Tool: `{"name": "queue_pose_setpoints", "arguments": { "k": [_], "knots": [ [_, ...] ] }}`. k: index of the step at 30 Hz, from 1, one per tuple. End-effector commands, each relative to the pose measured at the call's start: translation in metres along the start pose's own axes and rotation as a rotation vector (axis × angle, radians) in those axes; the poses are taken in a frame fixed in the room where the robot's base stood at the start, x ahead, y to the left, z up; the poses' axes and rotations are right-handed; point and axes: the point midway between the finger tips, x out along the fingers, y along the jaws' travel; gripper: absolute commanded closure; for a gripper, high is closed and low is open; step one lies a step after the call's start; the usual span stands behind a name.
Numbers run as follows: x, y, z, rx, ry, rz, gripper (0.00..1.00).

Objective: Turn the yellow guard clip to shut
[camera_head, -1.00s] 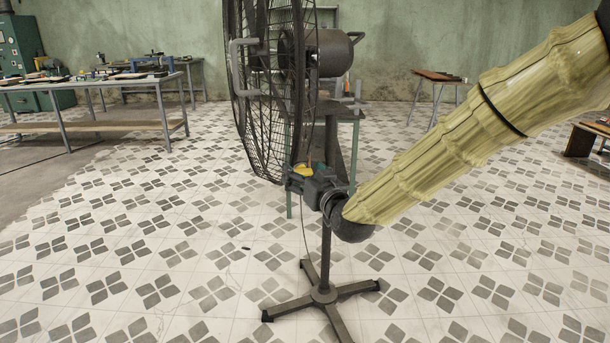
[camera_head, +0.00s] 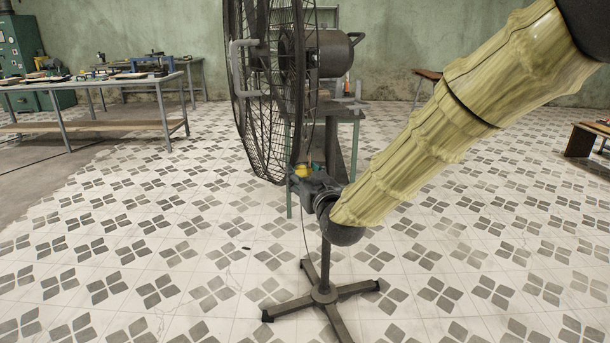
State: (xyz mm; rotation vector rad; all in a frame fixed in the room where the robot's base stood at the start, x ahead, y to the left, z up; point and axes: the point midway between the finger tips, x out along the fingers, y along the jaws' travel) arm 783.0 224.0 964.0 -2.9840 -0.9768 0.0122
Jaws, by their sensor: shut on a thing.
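The yellow guard clip (camera_head: 302,171) sits at the lower right edge of the dark wire guard of a large pedestal fan (camera_head: 268,100). Only a small part of the clip shows. My gripper (camera_head: 300,175) is at the clip, its fingers shut on it. The fingers and the body of my gripper hide much of the clip, so its exact angle is hard to tell.
The fan's pole and cross-shaped foot (camera_head: 322,294) stand just below my gripper. A grey-green table (camera_head: 350,115) is close behind the fan. A workbench (camera_head: 95,85) stands at the left.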

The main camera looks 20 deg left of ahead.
Motion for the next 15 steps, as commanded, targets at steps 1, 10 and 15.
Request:
{"name": "queue_pose_setpoints", "arguments": {
  "k": [1, 10, 15],
  "knots": [
    [0.0003, -0.0007, -0.0007, -0.011, 0.001, 0.006, 0.74],
    [0.0002, 0.0003, -0.0005, -0.024, 0.001, 0.017, 0.74],
    [0.0002, 0.0003, -0.0005, -0.024, 0.001, 0.016, 0.4]
  ]
}}
